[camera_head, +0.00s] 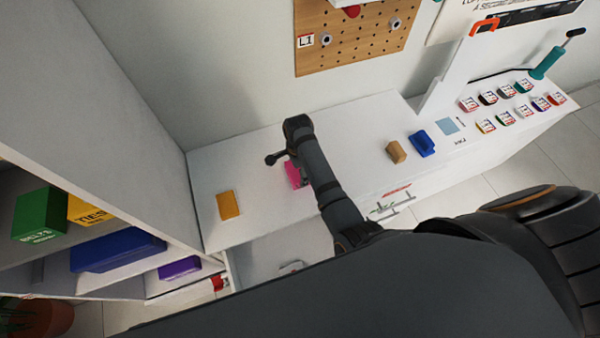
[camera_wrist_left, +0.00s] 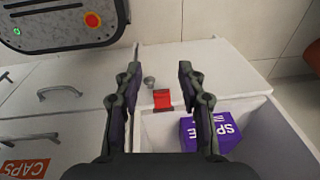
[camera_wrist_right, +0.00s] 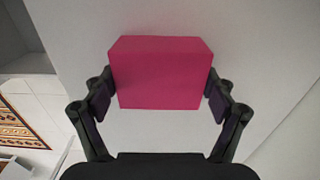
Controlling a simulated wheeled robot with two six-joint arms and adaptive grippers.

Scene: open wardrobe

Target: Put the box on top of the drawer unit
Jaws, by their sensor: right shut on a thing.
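A pink box (camera_wrist_right: 160,75) is held between the two fingers of my right gripper (camera_wrist_right: 160,93). In the head view the pink box (camera_head: 294,174) shows beside my right gripper (camera_head: 286,160), over the white top of the drawer unit (camera_head: 245,165). I cannot tell whether the box touches that top. My arm hides part of the box in the head view. My left gripper (camera_wrist_left: 163,85) is open and empty in the left wrist view, near an open drawer (camera_wrist_left: 262,133).
A purple box (camera_wrist_left: 205,130) and a red object (camera_wrist_left: 162,99) show near the left gripper. On the white top are an orange block (camera_head: 228,205), a tan block (camera_head: 396,152) and a blue item (camera_head: 422,144). A wardrobe wall (camera_head: 100,120) stands at left.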

